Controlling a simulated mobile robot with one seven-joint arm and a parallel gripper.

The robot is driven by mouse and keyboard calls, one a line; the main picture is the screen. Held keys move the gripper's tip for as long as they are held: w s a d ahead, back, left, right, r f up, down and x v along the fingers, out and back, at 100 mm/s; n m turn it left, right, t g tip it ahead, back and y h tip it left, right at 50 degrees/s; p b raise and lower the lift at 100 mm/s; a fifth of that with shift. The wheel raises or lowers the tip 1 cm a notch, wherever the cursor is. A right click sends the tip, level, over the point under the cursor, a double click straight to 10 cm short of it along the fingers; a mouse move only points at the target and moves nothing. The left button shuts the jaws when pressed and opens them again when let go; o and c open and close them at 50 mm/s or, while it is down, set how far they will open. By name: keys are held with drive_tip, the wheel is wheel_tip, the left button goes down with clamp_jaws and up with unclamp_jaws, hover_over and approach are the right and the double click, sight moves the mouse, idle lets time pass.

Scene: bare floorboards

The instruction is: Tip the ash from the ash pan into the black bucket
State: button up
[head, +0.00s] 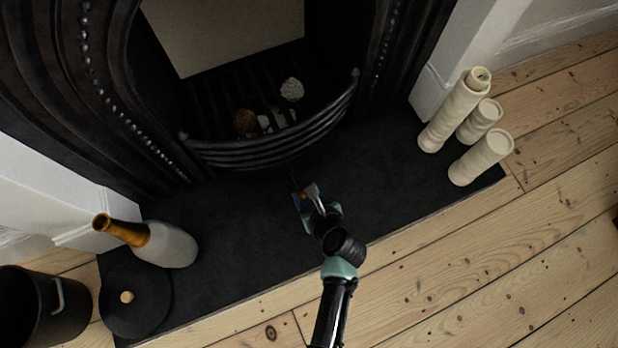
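The black bucket (73,312) stands at the lower left corner, partly cut off by the picture's edge, with a grey handle on its side. A round black lid (150,310) with a pale wooden knob lies beside it on the dark hearth. My gripper (304,194) is low over the middle of the hearth, in front of the grate and well to the right of the bucket. Its fingers are small and dark, and their gap is not clear. I cannot make out the ash pan or any ash; the space under the grate is too dark.
A grey bottle-shaped vase with an amber neck (165,244) stands between the lid and the fireplace. Several cream pillar candles (482,158) stand at the hearth's right end. The curved black grate (280,145) holds small cones. The hearth's middle and the floorboards in front are clear.

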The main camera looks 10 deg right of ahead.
sight(296, 178)
drive_tip(key=b+x, duration=0.8)
drive_tip(key=x, duration=0.2)
drive_tip(key=shift+w+f, duration=0.15)
drive_tip(key=shift+f, duration=0.25)
drive_tip(key=shift+w+a+f+b, duration=0.3)
drive_tip(key=shift+w+b, duration=0.2)
drive_tip(key=shift+b, duration=0.1)
drive_tip(key=shift+d, duration=0.1)
clamp_jaws()
idle(0.3)
